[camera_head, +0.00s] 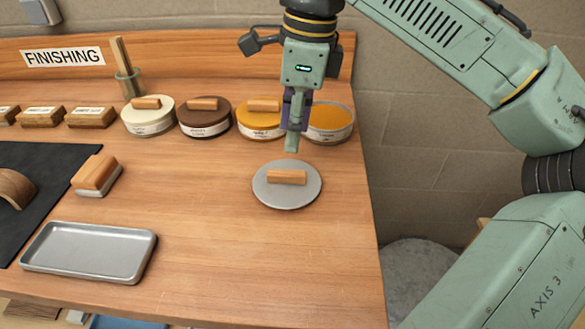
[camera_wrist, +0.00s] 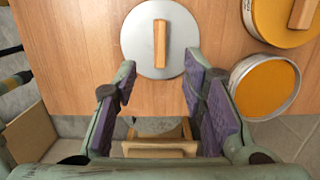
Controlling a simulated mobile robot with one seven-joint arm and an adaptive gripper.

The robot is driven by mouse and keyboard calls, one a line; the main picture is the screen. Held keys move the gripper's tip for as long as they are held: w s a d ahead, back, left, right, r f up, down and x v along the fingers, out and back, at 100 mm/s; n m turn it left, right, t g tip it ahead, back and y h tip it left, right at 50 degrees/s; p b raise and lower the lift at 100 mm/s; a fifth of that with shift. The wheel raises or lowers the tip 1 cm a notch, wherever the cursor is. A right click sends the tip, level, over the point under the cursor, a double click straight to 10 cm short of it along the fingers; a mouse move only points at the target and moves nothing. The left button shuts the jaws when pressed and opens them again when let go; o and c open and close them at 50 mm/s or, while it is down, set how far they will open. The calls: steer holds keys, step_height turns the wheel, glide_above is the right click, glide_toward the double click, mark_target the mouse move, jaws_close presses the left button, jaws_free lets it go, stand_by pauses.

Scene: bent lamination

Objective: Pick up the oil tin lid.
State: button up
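A round grey lid (camera_head: 268,196) with a wooden bar handle lies flat on the bench, in front of the row of tins; I take it as the oil tin lid. An open tin of orange contents (camera_head: 332,118) stands behind it to the right. My gripper (camera_head: 292,146) points down above and just behind the lid, apart from it. In the wrist view my gripper (camera_wrist: 160,68) is open, with nothing between its purple-padded fingers. The lid (camera_wrist: 138,42) shows beyond the fingertips there, its handle (camera_wrist: 160,44) roughly lined up with the gap.
Lidded tins stand left of the open tin: amber (camera_head: 258,124), brown (camera_head: 205,122) and cream (camera_head: 147,121). A metal tray (camera_head: 90,251), a sanding block (camera_head: 97,175) and a dark mat (camera_head: 45,165) lie left. The bench's right edge is close. Bare wood surrounds the lid's front.

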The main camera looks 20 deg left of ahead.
mark_target(287, 172)
steer(key=f, duration=0.3)
steer(key=shift+s+a+f, duration=0.2)
steer(key=shift+s+f, duration=0.05)
steer(key=shift+w+a+f+p, duration=0.1)
steer(key=shift+f+p, duration=0.15)
steer(key=shift+f, duration=0.65)
steer(key=shift+s+a+f+p, duration=0.15)
steer(key=shift+f+p, duration=0.1)
steer(key=shift+f, duration=0.7)
steer(key=shift+w+a+f+p, duration=0.15)
steer(key=shift+f+p, duration=0.1)
steer(key=shift+f, duration=0.65)
steer(key=shift+c, duration=0.3)
jaws_close()
